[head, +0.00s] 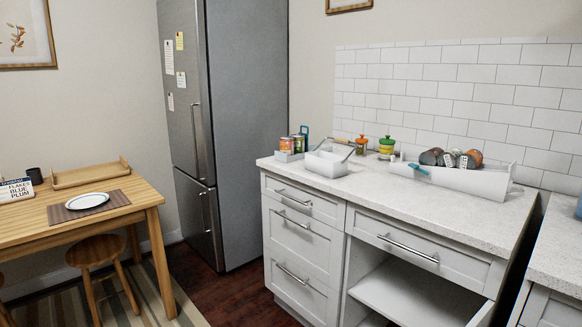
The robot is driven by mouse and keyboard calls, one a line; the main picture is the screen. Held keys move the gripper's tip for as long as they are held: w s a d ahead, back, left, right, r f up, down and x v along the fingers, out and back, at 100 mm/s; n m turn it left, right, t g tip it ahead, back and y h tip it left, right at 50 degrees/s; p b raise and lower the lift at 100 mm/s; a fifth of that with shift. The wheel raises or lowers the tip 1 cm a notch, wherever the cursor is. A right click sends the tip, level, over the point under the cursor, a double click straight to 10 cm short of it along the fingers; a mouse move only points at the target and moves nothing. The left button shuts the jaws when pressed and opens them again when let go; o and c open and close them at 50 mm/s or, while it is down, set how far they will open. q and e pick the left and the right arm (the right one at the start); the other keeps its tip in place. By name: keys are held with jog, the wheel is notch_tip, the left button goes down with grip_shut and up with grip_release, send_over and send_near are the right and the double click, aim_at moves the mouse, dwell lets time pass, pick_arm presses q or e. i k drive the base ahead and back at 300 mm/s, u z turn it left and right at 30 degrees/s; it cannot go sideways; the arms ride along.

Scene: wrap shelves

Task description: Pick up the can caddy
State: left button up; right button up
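What looks like the can caddy (288,157) is a small light-grey holder at the far left end of the white counter. It holds a few upright cans (287,145), orange and green. A dark teal upright part (304,138) rises at its right side; I cannot tell if it belongs to the caddy. Neither of my grippers is in view.
An open shelf (395,285) sits below. A fridge (249,130) stands left; a wooden table (90,222) holds a plate (87,201).

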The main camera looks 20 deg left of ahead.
aim_at(325, 164)
jog(key=u, duration=2.1)
jog(key=i, duration=1.65)
jog(key=z, duration=2.5)
jog(key=i, duration=1.4)
jog(key=u, duration=1.05)
